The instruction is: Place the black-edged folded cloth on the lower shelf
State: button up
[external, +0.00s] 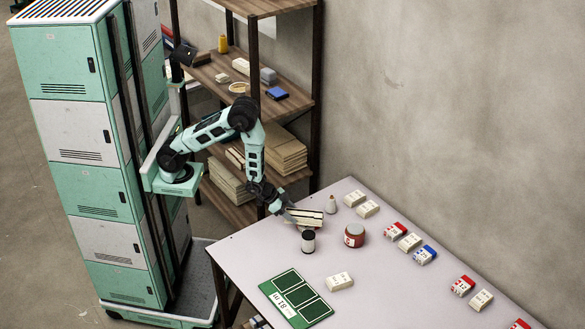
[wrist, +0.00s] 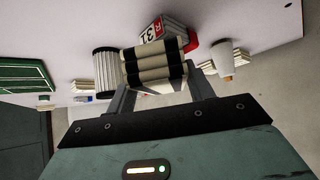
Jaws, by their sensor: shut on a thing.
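A cream folded cloth with black edges (external: 305,217) is held just above the far left part of the table, near its back edge. In the wrist view the black-edged cloth (wrist: 155,65) lies between the two fingers. My gripper (external: 291,212) is shut on it; both fingers show in the wrist view (wrist: 160,98). The shelf rack stands behind my arm, left of the table. My arm hides part of this shelf.
The table (external: 240,255) holds a black-topped white cylinder (external: 308,242), a red tin (external: 354,236), a small pale bottle (external: 331,204), several small packs (external: 340,281) and a green board (external: 296,298). A middle shelf (external: 298,103) carries small items, including a blue one (external: 277,93).

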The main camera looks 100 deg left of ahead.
jog(key=shift+s+f, duration=0.1)
jog(key=shift+s, duration=0.35)
jog(key=s, duration=0.1)
jog(key=s+r, duration=0.1)
jog(key=s, duration=0.2)
jog(key=shift+r, duration=0.4)
